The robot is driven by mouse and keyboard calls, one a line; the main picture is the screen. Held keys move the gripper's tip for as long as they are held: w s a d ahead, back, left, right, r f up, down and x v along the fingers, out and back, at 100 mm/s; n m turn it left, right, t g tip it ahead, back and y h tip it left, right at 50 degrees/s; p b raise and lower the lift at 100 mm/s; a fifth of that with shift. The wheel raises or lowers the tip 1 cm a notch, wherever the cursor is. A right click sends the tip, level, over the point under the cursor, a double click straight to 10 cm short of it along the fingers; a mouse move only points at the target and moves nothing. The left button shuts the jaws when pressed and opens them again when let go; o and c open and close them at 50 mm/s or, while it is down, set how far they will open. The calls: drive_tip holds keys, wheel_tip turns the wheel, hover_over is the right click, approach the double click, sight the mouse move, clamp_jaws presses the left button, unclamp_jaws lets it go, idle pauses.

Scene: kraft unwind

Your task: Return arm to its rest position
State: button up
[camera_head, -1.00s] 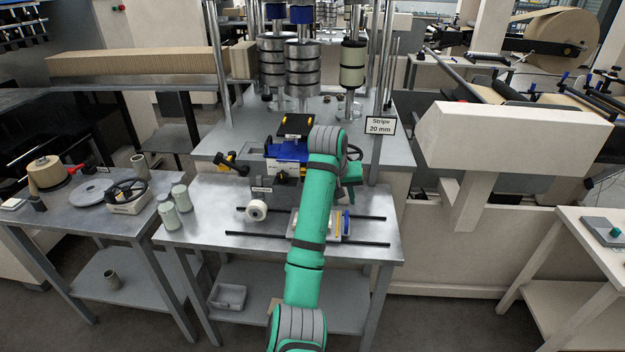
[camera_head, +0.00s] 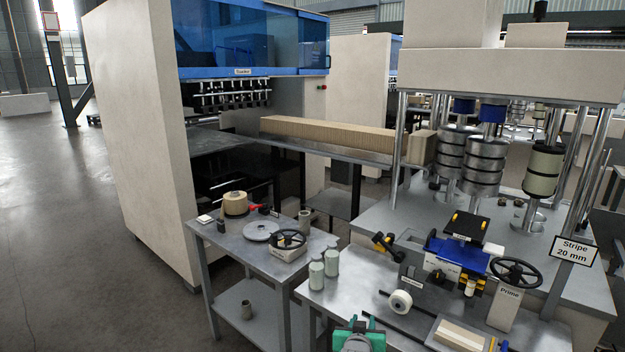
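A green and grey part of my arm (camera_head: 358,338) shows at the bottom edge, in front of the steel bench. The rest of my arm is outside the picture or hidden.
The steel bench (camera_head: 330,290) carries a white roll (camera_head: 400,301), grey-green cylinders (camera_head: 316,275) and a blue clamp unit (camera_head: 458,256). A handwheel marked Prime (camera_head: 515,273) stands right of it. A smaller side table (camera_head: 225,238) is at left. Open floor (camera_head: 90,220) lies far left.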

drive_tip(key=s+a+f+n+t+y, duration=0.1)
drive_tip(key=s+a+f, duration=0.3)
drive_tip(key=s, duration=0.6)
drive_tip(key=s+a+f, duration=0.2)
drive_tip(key=s+f, duration=0.5)
drive_tip(key=s, duration=0.3)
drive_tip(key=s+a+f+n+t+y, duration=0.1)
drive_tip(key=s+a+f, duration=0.3)
drive_tip(key=s, duration=0.6)
drive_tip(key=s+a+r, duration=0.1)
drive_tip(key=s+r, duration=0.2)
drive_tip(key=s, duration=0.6)
drive_tip(key=s+a+r+y, duration=0.1)
drive_tip(key=s+a+r, duration=0.1)
drive_tip(key=s, duration=0.7)
drive_tip(key=s+a+r+t, duration=0.1)
drive_tip(key=s+r, duration=0.3)
drive_tip(key=s, duration=0.5)
drive_tip(key=shift+s+a+r+y, duration=0.2)
drive_tip(key=shift+s+a+y, duration=0.15)
drive_tip(key=shift+a, duration=0.15)
